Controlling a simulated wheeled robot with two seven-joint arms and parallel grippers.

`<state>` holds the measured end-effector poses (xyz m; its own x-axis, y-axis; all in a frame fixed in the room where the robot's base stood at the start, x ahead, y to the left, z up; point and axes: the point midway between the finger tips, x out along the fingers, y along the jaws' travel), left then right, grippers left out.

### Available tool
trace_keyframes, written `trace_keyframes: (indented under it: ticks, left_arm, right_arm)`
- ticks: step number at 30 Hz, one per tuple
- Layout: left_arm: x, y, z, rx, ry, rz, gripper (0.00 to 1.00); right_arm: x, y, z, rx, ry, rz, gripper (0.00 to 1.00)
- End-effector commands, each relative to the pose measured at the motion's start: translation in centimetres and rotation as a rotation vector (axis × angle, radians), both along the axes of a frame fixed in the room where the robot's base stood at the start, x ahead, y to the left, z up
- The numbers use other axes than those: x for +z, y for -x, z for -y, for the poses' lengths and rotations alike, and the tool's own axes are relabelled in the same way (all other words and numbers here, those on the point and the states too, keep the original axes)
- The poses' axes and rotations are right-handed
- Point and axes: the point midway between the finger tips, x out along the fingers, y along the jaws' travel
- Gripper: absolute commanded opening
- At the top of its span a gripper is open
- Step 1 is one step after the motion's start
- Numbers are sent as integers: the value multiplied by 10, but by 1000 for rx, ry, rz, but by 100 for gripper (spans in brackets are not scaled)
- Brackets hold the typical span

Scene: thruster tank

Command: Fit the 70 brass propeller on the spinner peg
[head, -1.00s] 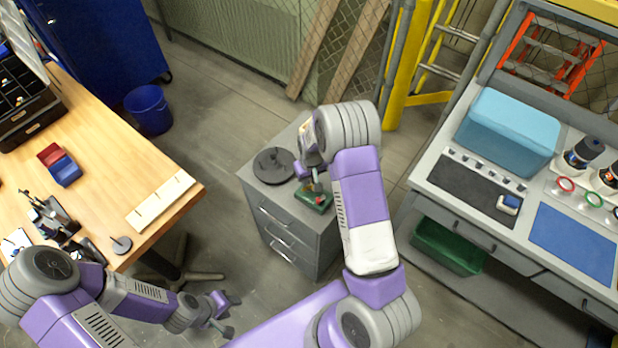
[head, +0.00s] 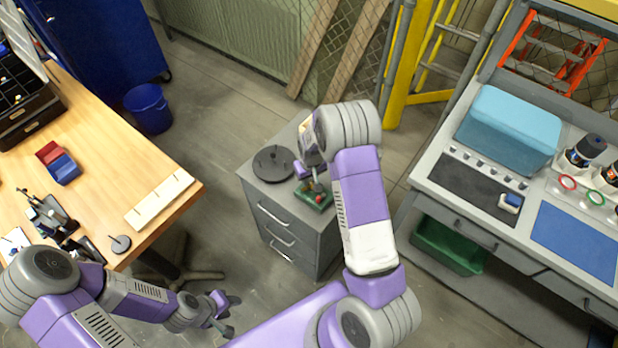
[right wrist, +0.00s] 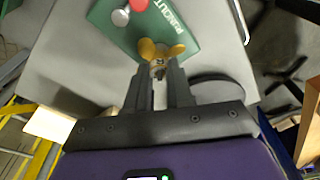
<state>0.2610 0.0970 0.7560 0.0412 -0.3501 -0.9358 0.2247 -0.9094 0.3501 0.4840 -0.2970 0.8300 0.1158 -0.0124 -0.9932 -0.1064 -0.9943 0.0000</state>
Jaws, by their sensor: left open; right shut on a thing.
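The brass propeller (right wrist: 177,50) shows in the right wrist view at the tips of my right gripper (right wrist: 160,75), which is shut on it. Its lobes lie over the green runout block (right wrist: 182,25), beside a red knob and a silver knob. I cannot tell whether it touches the block. In the head view, my right gripper (head: 314,180) reaches down over the green block (head: 313,196) on the grey cabinet. A dark round base (head: 273,164) with thin upright pins stands to its left. I cannot tell which part is the spinner peg. My left gripper (head: 226,312) is open and empty, low over the floor.
The grey cabinet (head: 290,232) stands between the wooden bench (head: 110,170) at left and the grey workstation (head: 470,215) at right. The bench holds a white strip (head: 160,200), red and blue bins and small tools. A blue bucket (head: 148,109) stands on the floor.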

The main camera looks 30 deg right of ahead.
Motion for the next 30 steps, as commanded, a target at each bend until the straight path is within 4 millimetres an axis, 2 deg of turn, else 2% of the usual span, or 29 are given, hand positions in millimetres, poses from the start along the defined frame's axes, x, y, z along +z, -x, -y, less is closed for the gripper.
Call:
trace_keyframes:
  ticks: [1,6,14,17,24,30]
  left_arm:
    - [0,0,0,0,0,0,43]
    - [0,0,0,0,0,0,43]
    - [0,0,0,0,0,0,43]
    - [1,0,0,0,0,0,43]
    - [7,0,0,0,0,0,43]
    - [10,0,0,0,0,0,43]
  right_arm:
    - [0,0,0,0,0,1,26]
    - [0,0,0,0,0,0,51]
    - [1,0,0,0,0,0,51]
    - [7,0,0,0,0,2,51]
    - [47,4,-1,1,1,4,51]
    - [71,8,-1,0,-1,2,51]
